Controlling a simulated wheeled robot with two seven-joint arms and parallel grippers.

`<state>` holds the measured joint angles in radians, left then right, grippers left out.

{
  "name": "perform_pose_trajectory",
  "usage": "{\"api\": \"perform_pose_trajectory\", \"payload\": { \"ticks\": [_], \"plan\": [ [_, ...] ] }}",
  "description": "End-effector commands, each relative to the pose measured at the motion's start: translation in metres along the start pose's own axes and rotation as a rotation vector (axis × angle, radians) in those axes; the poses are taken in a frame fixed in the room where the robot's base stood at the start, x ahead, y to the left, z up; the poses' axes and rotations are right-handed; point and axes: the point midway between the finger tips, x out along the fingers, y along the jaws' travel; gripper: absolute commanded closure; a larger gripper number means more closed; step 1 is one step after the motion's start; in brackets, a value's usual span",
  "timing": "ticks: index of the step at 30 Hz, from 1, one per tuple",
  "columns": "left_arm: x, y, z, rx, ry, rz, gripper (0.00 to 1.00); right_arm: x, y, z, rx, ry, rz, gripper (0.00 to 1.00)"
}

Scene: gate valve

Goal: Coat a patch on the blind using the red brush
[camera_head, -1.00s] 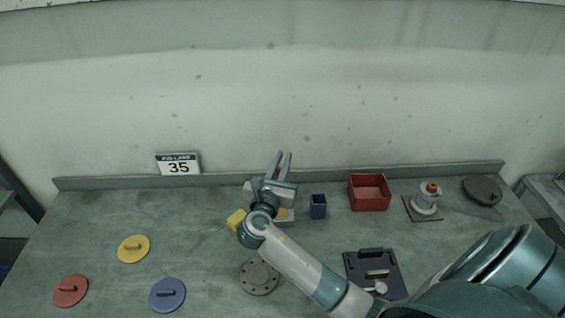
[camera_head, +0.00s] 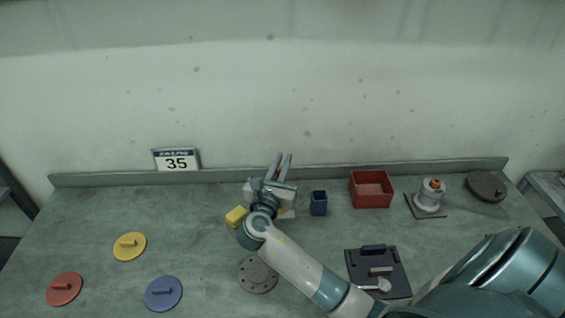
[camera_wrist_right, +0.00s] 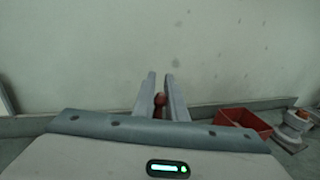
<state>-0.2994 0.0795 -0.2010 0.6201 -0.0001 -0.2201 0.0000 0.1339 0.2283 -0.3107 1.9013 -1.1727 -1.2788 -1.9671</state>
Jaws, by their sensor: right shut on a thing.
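My right gripper (camera_head: 280,158) is raised over the back of the bench, fingers pointing toward the wall. In the right wrist view its fingers (camera_wrist_right: 160,88) are close together on a small red piece (camera_wrist_right: 159,99), seemingly part of the red brush; the rest is hidden. In the head view the brush cannot be made out. A flat grey disc with bolt holes (camera_head: 257,275), perhaps the blind, lies on the bench in front of the gripper, partly beside my forearm. No coated patch can be made out on it. My left gripper is not in view.
Red (camera_head: 64,289), yellow (camera_head: 129,246) and blue (camera_head: 163,294) handled discs lie left. A yellow block (camera_head: 236,216) is near my wrist. A blue cup (camera_head: 318,203), red bin (camera_head: 371,189), grey valve part (camera_head: 429,195) and dark disc (camera_head: 487,186) stand right. A dark plate (camera_head: 400,280) lies in front.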

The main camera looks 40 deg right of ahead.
Motion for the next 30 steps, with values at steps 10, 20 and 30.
{"api": "perform_pose_trajectory", "payload": {
  "ticks": [10, 20, 30],
  "plan": [
    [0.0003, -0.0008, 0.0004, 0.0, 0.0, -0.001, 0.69, 0.0, 0.0, -0.0008, 0.0, 0.0, 0.0, 1.0],
    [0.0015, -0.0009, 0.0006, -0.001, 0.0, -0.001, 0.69, 0.0001, 0.0, -0.0041, -0.001, 0.0, 0.0, 1.0],
    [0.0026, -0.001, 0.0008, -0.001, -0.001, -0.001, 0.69, 0.0001, -0.0001, -0.0075, -0.001, 0.0, 0.0, 1.0]
  ]
}}
